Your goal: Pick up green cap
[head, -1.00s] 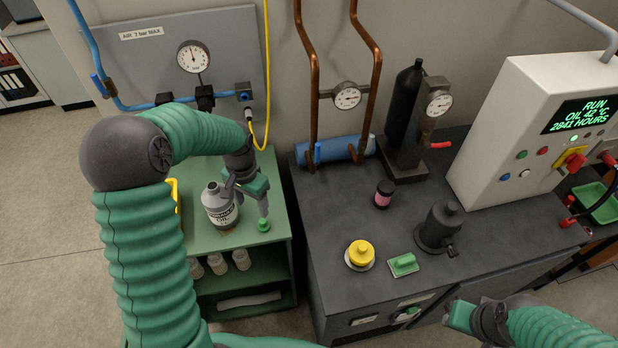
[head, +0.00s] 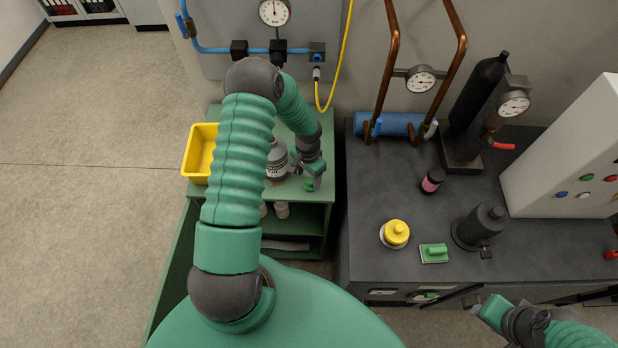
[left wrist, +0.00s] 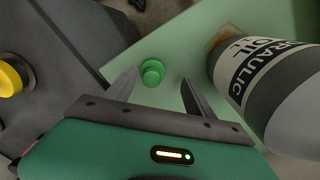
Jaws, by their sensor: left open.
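The green cap (head: 309,185) is on the green cart top, to the right of the grey-and-white oil bottle (head: 277,160). In the left wrist view, the cap (left wrist: 152,72) is small and round and shows between the two spread fingers. My left gripper (left wrist: 160,80) is open and empty, with the cap just beyond its fingertips. In the head view, my left gripper (head: 313,176) is right at the cap and partly hides it. My right gripper (head: 487,308) is low at the right, in front of the dark bench, and its jaws are unclear.
The oil bottle (left wrist: 265,85) is close on the right in the left wrist view. A yellow bin (head: 199,152) is at the cart's left.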

